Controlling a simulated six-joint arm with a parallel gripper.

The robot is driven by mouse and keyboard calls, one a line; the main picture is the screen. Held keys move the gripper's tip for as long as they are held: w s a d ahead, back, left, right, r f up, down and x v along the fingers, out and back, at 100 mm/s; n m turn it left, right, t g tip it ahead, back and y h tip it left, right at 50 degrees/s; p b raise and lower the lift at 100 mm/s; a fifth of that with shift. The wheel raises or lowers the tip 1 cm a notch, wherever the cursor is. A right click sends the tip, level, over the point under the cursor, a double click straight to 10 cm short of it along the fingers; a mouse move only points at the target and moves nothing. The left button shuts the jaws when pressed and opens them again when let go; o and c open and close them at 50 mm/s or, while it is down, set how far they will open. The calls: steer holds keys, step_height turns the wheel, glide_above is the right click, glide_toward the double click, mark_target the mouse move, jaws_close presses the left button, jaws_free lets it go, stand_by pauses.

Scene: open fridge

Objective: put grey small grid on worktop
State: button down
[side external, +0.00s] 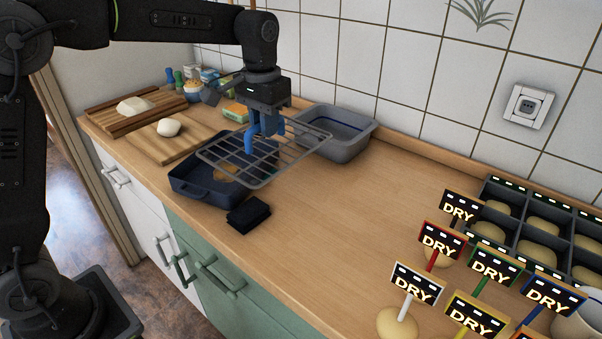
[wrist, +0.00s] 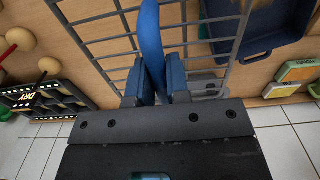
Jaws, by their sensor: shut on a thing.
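The grey small grid (side external: 286,158) is a wire rack held above the worktop (side external: 330,210), over the dark blue tray and close to the grey tub. Whether any part of the grid touches the tray or tub is hard to tell.
The dark blue tray (side external: 190,185) has something brownish inside. A grey tub (side external: 345,145) stands by the wall, and a black folded cloth (side external: 248,214) lies at the front. Cutting boards (side external: 150,140) are at left, "DRY" signs (side external: 440,243) and a dark compartment box (side external: 500,193) at right. The middle worktop is clear.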

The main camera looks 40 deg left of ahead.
mark_target(270, 144)
steer(key=f, duration=0.4)
steer(key=shift+s+d+f, duration=0.1)
steer(key=shift+d+f, duration=0.15)
steer(key=shift+d, duration=0.1)
steer(key=shift+d+f, duration=0.2)
steer(key=shift+f, duration=0.1)
steer(key=shift+w+d+f, duration=0.35)
steer(key=shift+d+f, duration=1.45)
steer(key=shift+d, duration=0.05)
steer(key=shift+w+d+f, duration=0.35)
steer(key=shift+d+f, duration=1.45)
steer(key=shift+f, duration=0.05)
steer(key=shift+w+d+f, duration=0.35)
steer(key=shift+d+f, duration=1.45)
steer(key=shift+d, duration=0.05)
steer(key=shift+f, duration=0.15)
steer(key=c, duration=1.1)
jaws_free()
step_height(270, 144, up, 12)
steer(key=shift+r, duration=0.2)
